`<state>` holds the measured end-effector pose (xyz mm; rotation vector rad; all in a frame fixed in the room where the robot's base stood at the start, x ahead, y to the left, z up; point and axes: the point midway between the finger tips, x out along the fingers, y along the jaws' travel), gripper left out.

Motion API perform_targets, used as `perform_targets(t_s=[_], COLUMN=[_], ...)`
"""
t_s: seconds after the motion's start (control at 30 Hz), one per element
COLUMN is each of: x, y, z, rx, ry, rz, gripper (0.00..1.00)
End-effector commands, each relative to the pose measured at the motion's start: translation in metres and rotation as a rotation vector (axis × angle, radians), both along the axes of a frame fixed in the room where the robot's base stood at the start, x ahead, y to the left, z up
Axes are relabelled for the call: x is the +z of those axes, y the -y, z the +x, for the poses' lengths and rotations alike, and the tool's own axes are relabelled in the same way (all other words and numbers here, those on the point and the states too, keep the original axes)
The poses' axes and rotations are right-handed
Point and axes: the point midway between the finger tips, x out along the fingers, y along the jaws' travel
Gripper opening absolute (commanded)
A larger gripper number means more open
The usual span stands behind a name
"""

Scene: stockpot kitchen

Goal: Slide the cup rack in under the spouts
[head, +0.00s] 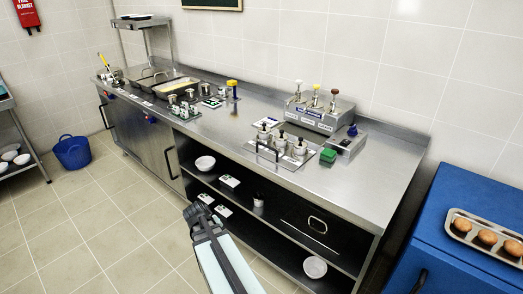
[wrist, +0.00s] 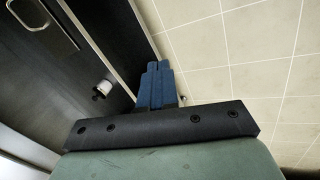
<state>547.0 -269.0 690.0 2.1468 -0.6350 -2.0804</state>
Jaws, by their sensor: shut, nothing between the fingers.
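What looks like the cup rack (head: 262,150) sits on the steel counter, a flat piece with a dark upright handle and several pale cups with dark tops. The dispenser with the spouts (head: 318,116) stands just behind it against the wall, with three pump heads on top. The spouts themselves are too small to make out. My gripper (head: 194,211) is low in front of the counter's open shelves, well apart from the rack. Its blue fingers (wrist: 159,80) are together and empty in the wrist view.
A green block (head: 328,155) and a steel box with a blue knob (head: 348,141) stand right of the rack. Bowls and small items lie on the lower shelves (head: 290,225). The counter's front edge lies between my gripper and the rack. A blue cabinet (head: 455,245) stands at right.

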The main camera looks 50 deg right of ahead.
Motion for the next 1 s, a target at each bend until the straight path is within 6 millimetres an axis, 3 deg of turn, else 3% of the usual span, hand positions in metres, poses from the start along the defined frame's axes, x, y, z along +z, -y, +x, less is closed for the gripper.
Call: perform_targets(t_s=[0.27, 0.4, 0.5, 0.8, 1.0], x=[0.104, 0.160, 0.190, 0.245, 0.264], y=[0.084, 0.118, 0.135, 0.165, 0.170], z=[0.027, 0.036, 0.039, 0.041, 0.042], rx=[0.168, 0.325, 0.449, 0.824, 1.039], ry=[-0.049, -0.175, -0.318, -0.880, -1.219], rz=[-0.300, -0.484, -0.599, -0.797, -0.789], gripper=[0.00, 0.00, 0.00, 0.00, 0.00])
